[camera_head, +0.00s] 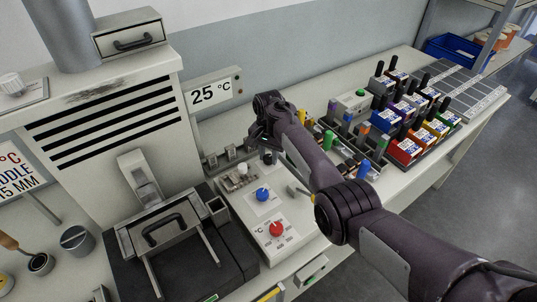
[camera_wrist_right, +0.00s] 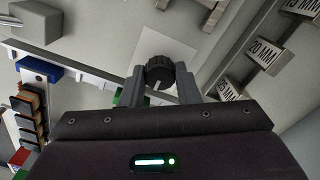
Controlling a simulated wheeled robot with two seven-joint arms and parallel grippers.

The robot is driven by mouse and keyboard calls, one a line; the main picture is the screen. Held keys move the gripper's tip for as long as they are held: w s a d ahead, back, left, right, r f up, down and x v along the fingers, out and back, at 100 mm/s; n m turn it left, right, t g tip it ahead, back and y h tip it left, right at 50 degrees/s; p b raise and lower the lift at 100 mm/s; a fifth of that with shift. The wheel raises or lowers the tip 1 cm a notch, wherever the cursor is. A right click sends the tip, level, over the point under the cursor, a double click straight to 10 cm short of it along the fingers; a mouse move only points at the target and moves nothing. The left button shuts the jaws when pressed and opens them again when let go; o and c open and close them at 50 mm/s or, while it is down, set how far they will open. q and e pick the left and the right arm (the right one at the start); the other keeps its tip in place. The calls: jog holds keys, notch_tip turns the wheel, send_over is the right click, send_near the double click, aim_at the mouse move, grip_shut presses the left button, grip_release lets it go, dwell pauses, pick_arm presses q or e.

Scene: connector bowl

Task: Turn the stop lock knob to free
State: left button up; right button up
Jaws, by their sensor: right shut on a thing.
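The stop lock knob (camera_wrist_right: 160,72) is a round black ribbed knob with a white mark, on a pale square plate. It sits between the two grey fingers of my right gripper (camera_wrist_right: 159,84) in the right wrist view, and the fingers are shut on it. In that view the white mark points down toward the gripper body. In the head view my right gripper (camera_head: 263,140) reaches down behind the blue knob at the back of the control panel (camera_head: 244,210); its fingertips are hard to make out there. My left gripper is not in view.
The panel carries a blue knob (camera_head: 263,195) and a red knob (camera_head: 277,229). Left of it stands a black machine with a handle (camera_head: 163,229). A rack of coloured bins (camera_head: 405,149) is at right. The wrist view shows a 20 MM label (camera_wrist_right: 265,53) close by.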

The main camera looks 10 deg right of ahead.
jog(key=n+p, duration=0.1)
jog(key=n, duration=0.3)
jog(key=shift+r, duration=0.1)
jog(key=n, duration=0.5)
jog(key=shift+p, duration=0.3)
jog(key=n, duration=0.4)
jog(key=shift+n, duration=2.2)
jog(key=o, duration=1)
